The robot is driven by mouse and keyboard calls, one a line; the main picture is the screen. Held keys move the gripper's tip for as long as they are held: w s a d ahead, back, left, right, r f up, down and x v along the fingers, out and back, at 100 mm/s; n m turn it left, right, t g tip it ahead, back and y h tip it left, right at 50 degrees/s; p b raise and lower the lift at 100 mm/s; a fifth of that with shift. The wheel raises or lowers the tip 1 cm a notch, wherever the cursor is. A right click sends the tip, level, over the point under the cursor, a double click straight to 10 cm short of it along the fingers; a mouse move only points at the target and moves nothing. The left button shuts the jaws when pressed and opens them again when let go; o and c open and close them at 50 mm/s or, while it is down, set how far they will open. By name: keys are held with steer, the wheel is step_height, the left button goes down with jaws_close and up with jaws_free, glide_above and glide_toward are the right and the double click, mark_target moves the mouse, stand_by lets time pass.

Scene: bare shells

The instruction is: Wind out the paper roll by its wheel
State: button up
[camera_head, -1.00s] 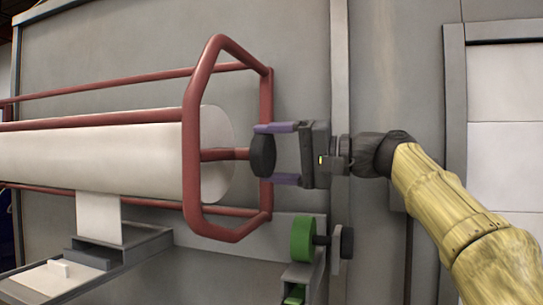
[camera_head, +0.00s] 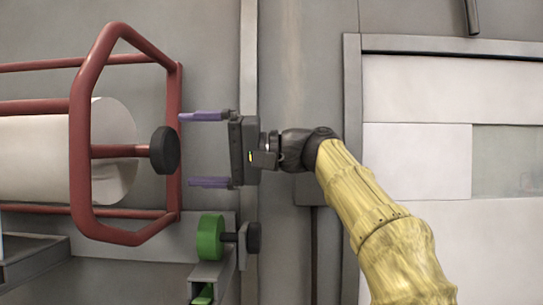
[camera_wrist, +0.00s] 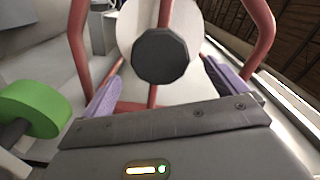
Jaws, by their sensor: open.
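The white paper roll (camera_head: 40,158) lies level inside a red tube frame (camera_head: 80,160) at the left of the head view. A dark round wheel (camera_head: 165,150) sits on a red shaft at the roll's right end; it also shows in the wrist view (camera_wrist: 160,55). My gripper (camera_head: 207,150) is open and empty, to the right of the wheel, its two purple fingers pointing left. The fingertips are just short of the wheel, one above its level and one below. In the wrist view the wheel lies ahead, between the fingers.
A green wheel (camera_head: 210,238) with a dark knob (camera_head: 253,238) stands below my gripper; the green one also shows at the left of the wrist view (camera_wrist: 35,108). A grey post (camera_head: 248,60) runs behind my gripper. A pale panelled frame (camera_head: 415,85) is at the right.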

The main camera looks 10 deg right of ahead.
steer(key=s+d, duration=0.2)
steer(key=d, duration=1.1)
steer(key=shift+s+b, duration=0.2)
steer(key=shift+b, duration=0.25)
steer(key=shift+a, duration=0.1)
